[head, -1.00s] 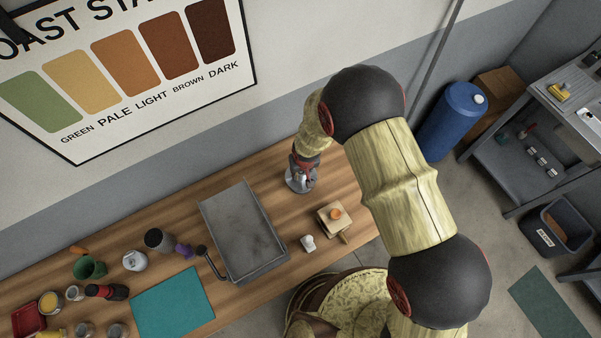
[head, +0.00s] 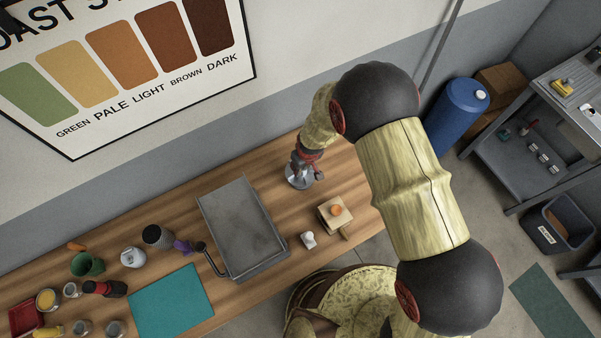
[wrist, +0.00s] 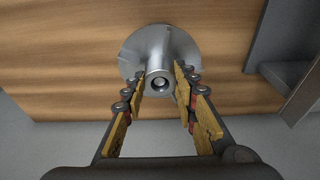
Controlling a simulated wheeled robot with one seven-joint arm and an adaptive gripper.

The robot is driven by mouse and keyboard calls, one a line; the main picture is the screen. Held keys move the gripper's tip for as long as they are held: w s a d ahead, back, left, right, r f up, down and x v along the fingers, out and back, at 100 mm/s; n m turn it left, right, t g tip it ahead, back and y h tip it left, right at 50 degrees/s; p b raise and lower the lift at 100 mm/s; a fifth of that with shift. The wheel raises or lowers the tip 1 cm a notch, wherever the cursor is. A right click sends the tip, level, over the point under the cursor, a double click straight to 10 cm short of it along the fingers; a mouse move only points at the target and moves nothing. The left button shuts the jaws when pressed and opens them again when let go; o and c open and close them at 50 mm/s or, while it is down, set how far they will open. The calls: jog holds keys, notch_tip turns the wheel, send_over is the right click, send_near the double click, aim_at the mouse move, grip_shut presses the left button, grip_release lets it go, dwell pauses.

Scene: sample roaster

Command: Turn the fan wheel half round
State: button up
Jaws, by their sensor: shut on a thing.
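The fan wheel (head: 294,182) is a round silver piece low on the wooden bench, under the end of my arm in the head view. In the wrist view the fan wheel (wrist: 184,48) shows as a flared metal disc with a round hub standing up from its middle. My gripper (wrist: 160,84) has one finger on each side of the hub and is shut on it. In the head view my gripper (head: 302,170) stands above the wheel and hides part of it. I see no clear mark that tells the wheel's angle.
A grey metal box (head: 240,225) with a dark handle stands left of the wheel. A wooden block with an orange knob (head: 336,210) and a small white piece (head: 308,240) lie nearer the front. A teal mat (head: 172,303) and several cups are farther left. The wall is close behind.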

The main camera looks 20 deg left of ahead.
jog(key=shift+f+b, duration=0.1)
jog(key=shift+b, duration=0.55)
jog(key=shift+f+n+b, duration=0.1)
jog(key=shift+n+b, duration=0.3)
jog(key=shift+b, duration=0.35)
jog(key=n+b, duration=0.2)
jog(key=b, duration=0.3)
jog(key=shift+w, duration=0.1)
jog(key=shift+d+n+g+b, duration=0.1)
jog(key=shift+n+g+b, duration=0.2)
jog(key=shift+n+b, duration=0.4)
jog(key=o, duration=1)
jog(key=shift+r, duration=0.2)
jog(key=shift+o, duration=0.5)
jog(key=shift+r+p, duration=1.6)
jog(key=shift+r, duration=1.9)
